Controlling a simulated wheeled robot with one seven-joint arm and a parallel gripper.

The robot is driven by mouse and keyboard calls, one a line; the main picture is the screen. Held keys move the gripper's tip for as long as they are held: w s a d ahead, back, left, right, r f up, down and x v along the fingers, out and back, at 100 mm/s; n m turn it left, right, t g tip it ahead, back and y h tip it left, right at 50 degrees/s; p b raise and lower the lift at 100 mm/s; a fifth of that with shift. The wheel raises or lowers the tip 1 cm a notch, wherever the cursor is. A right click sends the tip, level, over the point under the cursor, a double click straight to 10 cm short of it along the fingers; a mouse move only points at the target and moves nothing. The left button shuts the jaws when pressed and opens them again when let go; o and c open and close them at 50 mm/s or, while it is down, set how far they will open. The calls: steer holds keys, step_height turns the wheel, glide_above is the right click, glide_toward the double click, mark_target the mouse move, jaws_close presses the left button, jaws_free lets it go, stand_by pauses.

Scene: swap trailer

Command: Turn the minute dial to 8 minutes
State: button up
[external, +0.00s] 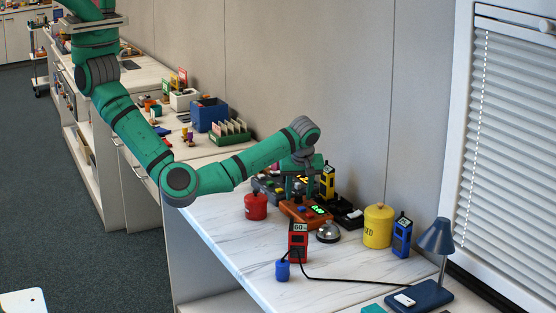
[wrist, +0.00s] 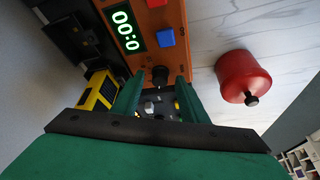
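The orange timer unit (wrist: 158,22) shows at the top of the wrist view, with a lit green display (wrist: 126,29) that appears to read 0:00. It carries a red button (wrist: 166,37), a blue button and a black dial (wrist: 160,75) near its lower edge. In the external view the timer unit (external: 293,211) sits on the marble-topped counter, partly hidden by my gripper. My gripper (wrist: 160,84) is open, its two green fingers on either side of the black dial with gaps showing. It appears empty. Any mark on the dial is too small to read.
A red canister (wrist: 245,78) stands beside the unit, close to my gripper. A yellow-and-black device (wrist: 98,92) is on the other side. A silver bell (external: 328,232), a red 60-marked device (external: 298,242) and a yellow canister (external: 378,226) stand nearby.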

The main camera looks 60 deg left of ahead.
steer(key=shift+c, duration=0.6)
jaws_close()
